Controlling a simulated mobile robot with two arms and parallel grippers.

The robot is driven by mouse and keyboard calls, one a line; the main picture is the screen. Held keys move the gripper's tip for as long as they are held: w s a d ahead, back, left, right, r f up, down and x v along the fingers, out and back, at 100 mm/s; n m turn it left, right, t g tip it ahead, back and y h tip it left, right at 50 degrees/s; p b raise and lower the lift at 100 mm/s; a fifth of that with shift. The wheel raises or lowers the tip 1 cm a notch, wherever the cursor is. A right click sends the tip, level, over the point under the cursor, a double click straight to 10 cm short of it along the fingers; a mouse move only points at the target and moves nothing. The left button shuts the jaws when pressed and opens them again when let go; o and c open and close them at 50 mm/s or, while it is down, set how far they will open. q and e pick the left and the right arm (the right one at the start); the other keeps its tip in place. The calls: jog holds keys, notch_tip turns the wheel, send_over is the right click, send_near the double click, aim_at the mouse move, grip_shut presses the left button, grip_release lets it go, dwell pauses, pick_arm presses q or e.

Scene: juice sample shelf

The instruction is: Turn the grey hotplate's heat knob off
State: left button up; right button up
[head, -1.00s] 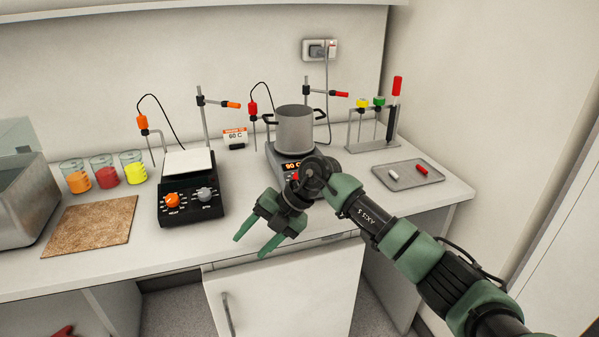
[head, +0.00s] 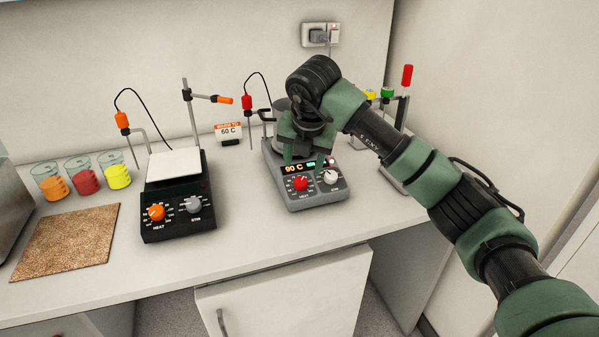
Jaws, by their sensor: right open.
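The grey hotplate (head: 318,203) stands on the bench, its front panel facing me. Its red heat knob (head: 300,184) is at the left of the panel and a white knob (head: 331,177) is at the right. The lit display (head: 293,169) above the red knob reads 90 C. My right gripper (head: 304,162) is open and empty, pointing down over the top of the panel, its fingers just behind the knobs in the picture. My left gripper is not in view.
A black hotplate (head: 178,226) with an orange knob stands to the left. A 60 C sign (head: 228,131) stands between the hotplates. Several beakers and a brown mat (head: 66,240) are at far left. My right arm partly covers the tray (head: 392,178).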

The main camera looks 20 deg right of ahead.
aim_at(301, 181)
jog(key=x, duration=0.3)
jog(key=p+x, duration=0.1)
jog(key=x, duration=0.1)
jog(key=shift+a+f, duration=0.1)
jog(key=shift+f, duration=0.35)
jog(key=shift+w+f, duration=0.1)
jog(key=shift+f, duration=0.2)
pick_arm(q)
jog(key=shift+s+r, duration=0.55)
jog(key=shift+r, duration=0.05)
pick_arm(e)
grip_shut()
